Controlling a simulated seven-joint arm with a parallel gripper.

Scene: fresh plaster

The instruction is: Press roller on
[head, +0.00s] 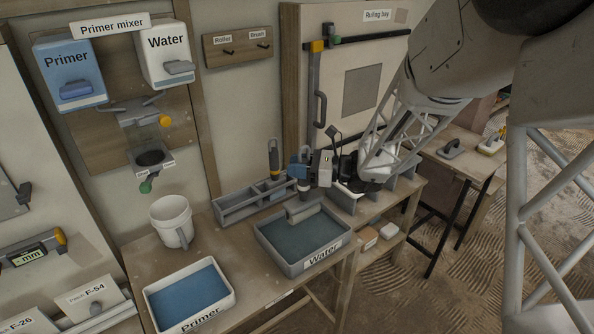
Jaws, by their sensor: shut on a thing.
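My gripper (313,172) is at the end of the arm reaching in from the upper right, low over the far side of the Water tray. It is shut on the roller, whose handle is mostly hidden by the jaws. The pale grey roller head (301,213) is below the jaws, at the far edge of the grey Water tray (290,268). I cannot tell whether it touches the water or the tray. The white Primer tray (165,322), with blue liquid, stands to the left and nearer.
A grey caddy (232,211) holding an upright dark-handled tool (273,158) stands behind the Water tray. A white bucket (172,222) stands left. The Primer mixer's dispensers (68,72) and an empty Roller and Brush rack (238,46) are on the wall. A ruling bay (365,70) is behind my arm.

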